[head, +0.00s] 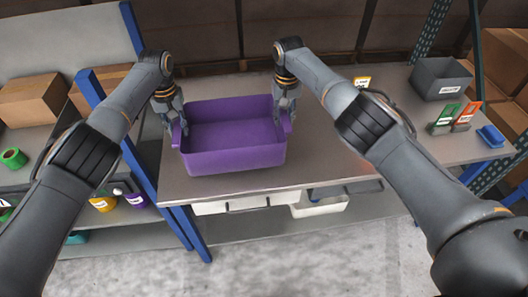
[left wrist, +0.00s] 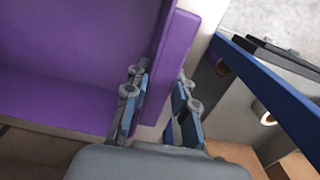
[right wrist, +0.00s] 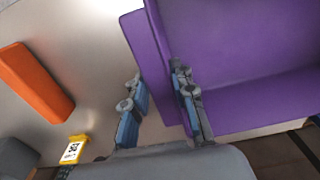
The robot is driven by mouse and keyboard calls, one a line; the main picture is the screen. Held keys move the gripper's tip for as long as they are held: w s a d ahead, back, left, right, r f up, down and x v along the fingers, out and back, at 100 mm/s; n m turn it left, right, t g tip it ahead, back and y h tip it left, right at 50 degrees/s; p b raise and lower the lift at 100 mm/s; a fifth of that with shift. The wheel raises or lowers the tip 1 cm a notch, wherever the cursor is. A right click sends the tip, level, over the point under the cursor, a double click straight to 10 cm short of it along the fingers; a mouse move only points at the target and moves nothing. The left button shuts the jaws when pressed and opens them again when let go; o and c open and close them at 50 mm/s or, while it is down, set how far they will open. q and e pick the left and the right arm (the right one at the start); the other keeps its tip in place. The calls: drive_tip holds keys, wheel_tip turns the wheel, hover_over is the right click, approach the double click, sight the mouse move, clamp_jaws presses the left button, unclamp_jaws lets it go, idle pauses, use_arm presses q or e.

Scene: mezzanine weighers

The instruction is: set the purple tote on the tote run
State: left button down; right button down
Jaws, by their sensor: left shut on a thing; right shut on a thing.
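The purple tote (head: 235,155) is an open, empty bin over the left part of the grey bench (head: 330,172). I cannot tell whether its base touches the bench top. My left gripper (head: 173,112) is shut on the tote's left end, and my right gripper (head: 286,104) is shut on its right end. In the left wrist view, the fingers (left wrist: 158,104) stand on both sides of the tote's edge flange (left wrist: 152,90). The right wrist view shows the same hold (right wrist: 158,110) on the other flange (right wrist: 150,70). No surface is clearly marked as the tote run.
A grey bin (head: 440,78), a green card holder (head: 445,115), a red one (head: 466,114) and a blue tray (head: 491,136) stand at the bench's right. A blue post (head: 120,140) borders the left.

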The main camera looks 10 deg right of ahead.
use_arm(q)
drive_tip(key=shift+w+f, duration=0.15)
drive_tip(key=shift+w, duration=0.15)
use_arm(e)
drive_tip(key=shift+w+d+f, duration=0.15)
drive_tip(key=shift+w+d, duration=0.05)
drive_tip(key=shift+w, duration=0.05)
use_arm(q)
drive_tip(key=shift+s, duration=0.15)
use_arm(e)
drive_tip(key=shift+s, duration=0.1)
